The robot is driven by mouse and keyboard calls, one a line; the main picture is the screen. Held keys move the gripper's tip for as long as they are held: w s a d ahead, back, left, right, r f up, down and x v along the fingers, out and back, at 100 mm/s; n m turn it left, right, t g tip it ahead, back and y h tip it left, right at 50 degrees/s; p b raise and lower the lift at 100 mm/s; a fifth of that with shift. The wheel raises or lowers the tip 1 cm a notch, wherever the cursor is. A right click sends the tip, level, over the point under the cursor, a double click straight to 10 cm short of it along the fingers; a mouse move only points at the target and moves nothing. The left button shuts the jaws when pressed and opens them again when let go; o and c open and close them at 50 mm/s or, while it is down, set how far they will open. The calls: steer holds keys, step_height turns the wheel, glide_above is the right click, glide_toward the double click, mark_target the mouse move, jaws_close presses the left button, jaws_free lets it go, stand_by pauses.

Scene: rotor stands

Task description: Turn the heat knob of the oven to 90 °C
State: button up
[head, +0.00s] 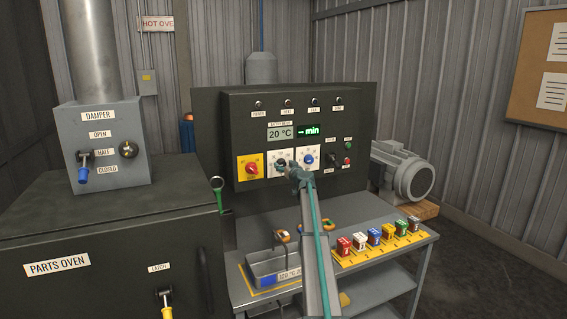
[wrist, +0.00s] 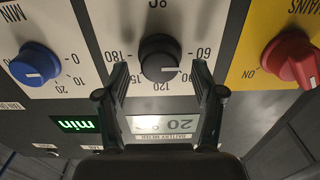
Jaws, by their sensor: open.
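The heat knob is black with a white mark, on a white °C dial plate (head: 282,162) on the oven's dark control panel (head: 240,110). In the wrist view, which is upside down, the knob (wrist: 158,58) lies between the two fingertips of my gripper (wrist: 160,70). The fingers are open, with a gap at each side of the knob. The knob's mark points right, toward the side of the 60; the right finger hides part of the scale there. My gripper also shows in the head view (head: 294,173), partly covering the plate. The display (head: 280,133) reads 20 °C.
A blue MIN knob (head: 308,158) and a red MAINS knob (head: 252,169) flank the heat knob closely. A black switch (head: 333,159) is further right. Below stands a bench (head: 420,240) with a metal tray (head: 262,281) and several coloured blocks.

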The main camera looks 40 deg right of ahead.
steer(key=shift+w+d, duration=0.1)
steer(key=shift+w, duration=0.45)
steer(key=c, duration=1.1)
steer(key=shift+f, duration=0.1)
steer(key=shift+c, duration=0.2)
